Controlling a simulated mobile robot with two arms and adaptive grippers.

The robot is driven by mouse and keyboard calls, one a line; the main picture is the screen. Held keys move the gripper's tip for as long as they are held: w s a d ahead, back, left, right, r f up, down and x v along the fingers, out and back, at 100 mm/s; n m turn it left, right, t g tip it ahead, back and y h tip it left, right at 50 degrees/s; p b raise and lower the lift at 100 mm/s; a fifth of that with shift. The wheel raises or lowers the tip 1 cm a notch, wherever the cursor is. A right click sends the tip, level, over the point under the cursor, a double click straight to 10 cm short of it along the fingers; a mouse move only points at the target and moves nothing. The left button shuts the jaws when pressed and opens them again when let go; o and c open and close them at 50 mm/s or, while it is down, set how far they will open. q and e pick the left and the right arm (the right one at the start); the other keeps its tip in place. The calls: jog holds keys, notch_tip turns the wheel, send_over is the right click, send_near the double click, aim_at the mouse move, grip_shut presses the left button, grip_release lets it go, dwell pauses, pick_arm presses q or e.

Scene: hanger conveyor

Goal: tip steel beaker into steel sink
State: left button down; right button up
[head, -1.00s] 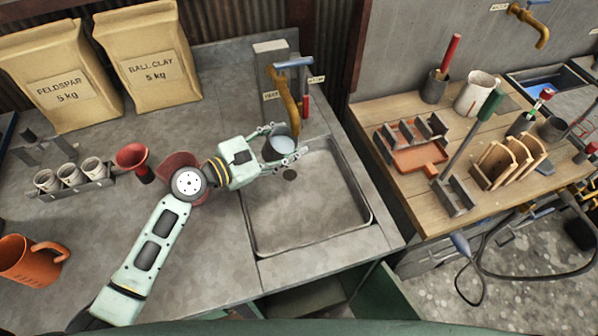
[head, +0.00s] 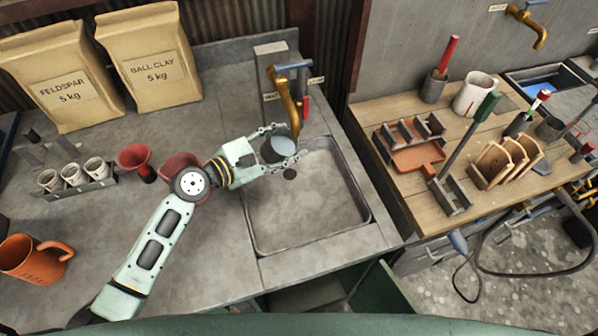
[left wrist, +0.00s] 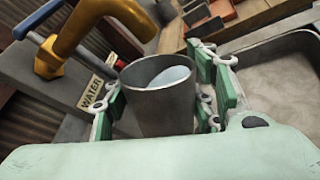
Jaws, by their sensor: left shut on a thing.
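The steel beaker (head: 278,150) is grey and holds a pale liquid. My left gripper (head: 280,147) is shut on it, with fingers on both sides. The beaker is nearly upright above the back left corner of the steel sink (head: 310,200), close to the brass tap. In the left wrist view the beaker (left wrist: 160,104) sits between the green finger pads, with the liquid below its rim. The sink basin (left wrist: 275,75) lies to its right there. The sink looks empty, with a dark drain near the beaker. My right gripper is not in view.
The brass tap (head: 287,100) with a blue handle stands right behind the beaker. A red funnel (head: 136,160), small cups in a rack (head: 75,178) and an orange mug (head: 32,258) stand on the left counter. A wooden table (head: 450,160) with tools is at right.

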pick_arm(q)
jog(key=shift+r, duration=0.1)
jog(key=shift+m+y+p, duration=0.3)
jog(key=shift+m+p, duration=0.1)
jog(key=shift+p, duration=0.4)
dwell(0.3)
jog(key=shift+m+p, duration=0.4)
jog(key=shift+p, duration=0.2)
jog(key=shift+y+p, duration=0.3)
jog(key=shift+m+p, duration=0.5)
jog(key=shift+p, duration=0.15)
jog(key=shift+d, duration=0.1)
